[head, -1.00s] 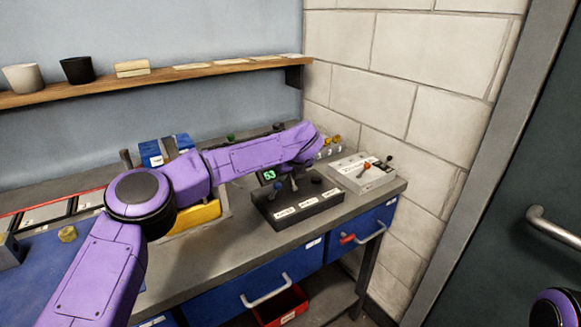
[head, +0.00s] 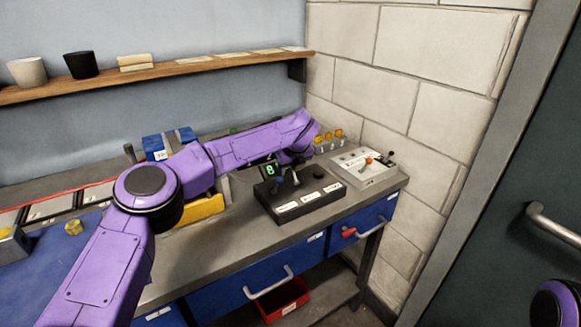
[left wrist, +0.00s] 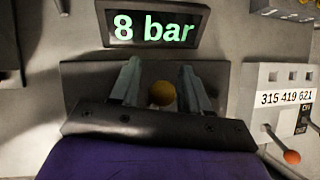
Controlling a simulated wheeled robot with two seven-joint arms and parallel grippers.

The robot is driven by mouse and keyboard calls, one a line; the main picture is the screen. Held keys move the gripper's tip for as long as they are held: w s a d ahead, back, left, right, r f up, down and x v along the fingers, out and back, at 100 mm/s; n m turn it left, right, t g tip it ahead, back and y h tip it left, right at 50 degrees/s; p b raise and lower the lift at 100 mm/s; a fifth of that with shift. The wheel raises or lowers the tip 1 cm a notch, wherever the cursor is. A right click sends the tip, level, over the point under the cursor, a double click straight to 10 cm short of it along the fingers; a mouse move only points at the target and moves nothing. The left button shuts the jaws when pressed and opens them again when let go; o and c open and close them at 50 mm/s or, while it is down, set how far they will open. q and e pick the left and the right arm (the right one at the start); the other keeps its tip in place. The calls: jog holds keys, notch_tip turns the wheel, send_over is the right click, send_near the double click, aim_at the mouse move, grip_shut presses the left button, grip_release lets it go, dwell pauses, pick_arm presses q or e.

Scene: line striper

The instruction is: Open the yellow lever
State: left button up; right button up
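The yellow lever's round knob (left wrist: 162,93) shows in the left wrist view, between the two fingers of my left gripper (left wrist: 160,78). The fingers are apart, with a gap on both sides of the knob. In the head view my left gripper (head: 288,179) is small and dark above the black lever box (head: 302,208), and the yellow knob cannot be made out there. A green-lit display (left wrist: 153,27) behind the knob reads "8 bar". My right gripper is not in view.
A grey box (head: 366,178) with an orange-red knobbed lever (left wrist: 291,156) stands right of the black box. Several small yellow-topped things (head: 338,134) stand behind. A wooden shelf (head: 200,67) runs along the wall. The bench front (head: 215,250) is clear.

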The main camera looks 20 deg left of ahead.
pick_arm(q)
jog(key=shift+s+d+r, duration=0.15)
jog(key=shift+r, duration=0.2)
jog(key=b+v, duration=0.2)
jog(key=v, duration=0.7)
jog(key=shift+s+r, duration=0.15)
jog(key=shift+r, duration=0.1)
jog(key=shift+d, duration=0.1)
